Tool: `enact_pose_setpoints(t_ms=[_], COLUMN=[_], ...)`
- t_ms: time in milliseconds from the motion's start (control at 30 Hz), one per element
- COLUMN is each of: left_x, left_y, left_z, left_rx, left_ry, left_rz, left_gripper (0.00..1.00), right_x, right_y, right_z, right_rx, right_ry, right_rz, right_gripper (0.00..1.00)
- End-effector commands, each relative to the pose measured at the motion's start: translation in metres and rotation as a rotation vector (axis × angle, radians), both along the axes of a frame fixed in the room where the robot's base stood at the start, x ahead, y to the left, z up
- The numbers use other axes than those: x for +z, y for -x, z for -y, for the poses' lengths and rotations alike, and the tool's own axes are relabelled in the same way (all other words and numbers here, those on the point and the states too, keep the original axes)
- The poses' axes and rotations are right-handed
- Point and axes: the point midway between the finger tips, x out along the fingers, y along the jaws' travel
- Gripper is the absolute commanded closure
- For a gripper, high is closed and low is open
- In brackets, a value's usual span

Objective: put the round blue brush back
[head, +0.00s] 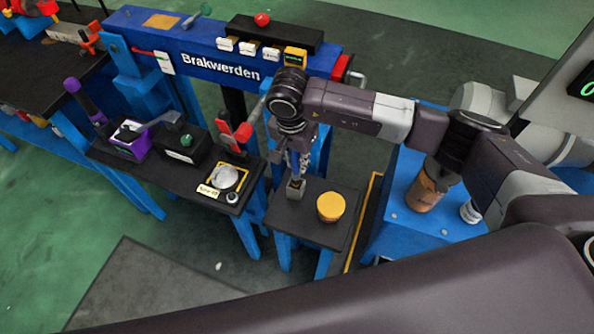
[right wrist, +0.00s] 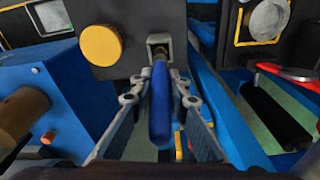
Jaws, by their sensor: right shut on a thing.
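My right gripper (head: 300,166) points down over the small dark stand, just above a square grey holder (head: 296,187). In the right wrist view the gripper (right wrist: 160,98) is shut on the round blue brush (right wrist: 161,110), its blue handle running between the two fingers. The brush's far end, brownish, meets the opening of the square holder (right wrist: 159,40) in that view; how deep it sits I cannot tell. In the head view the brush is mostly hidden by the gripper. My left gripper is not in view.
A yellow round lid (head: 331,206) sits beside the holder on the stand. To the left is a dark table (head: 160,176) with a purple box (head: 132,140) and a red clamp (head: 236,135). A blue surface (head: 440,225) with a brown bottle (head: 425,192) stands right.

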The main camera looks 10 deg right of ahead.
Motion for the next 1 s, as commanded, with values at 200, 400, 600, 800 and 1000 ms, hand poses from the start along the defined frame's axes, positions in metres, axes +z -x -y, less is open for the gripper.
enact_pose_setpoints(t_ms=[200, 400, 600, 800, 1000], left_x=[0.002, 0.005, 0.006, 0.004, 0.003], left_y=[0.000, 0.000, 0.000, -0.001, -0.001], left_z=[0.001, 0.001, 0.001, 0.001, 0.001], left_rx=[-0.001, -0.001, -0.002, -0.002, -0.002], left_ry=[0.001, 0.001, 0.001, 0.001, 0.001], left_rz=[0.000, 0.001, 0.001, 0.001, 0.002], left_gripper=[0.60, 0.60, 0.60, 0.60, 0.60], right_x=[-0.017, -0.044, -0.057, -0.058, -0.059], right_y=[0.000, 0.001, -0.001, -0.001, 0.000], right_z=[0.000, 0.000, 0.000, 0.000, 0.000], right_rx=[0.000, -0.001, 0.000, 0.001, 0.001], right_ry=[-0.001, 0.001, 0.000, 0.000, 0.000], right_rz=[0.000, -0.003, 0.001, 0.001, 0.001], right_gripper=[1.00, 1.00, 1.00, 1.00, 0.71])
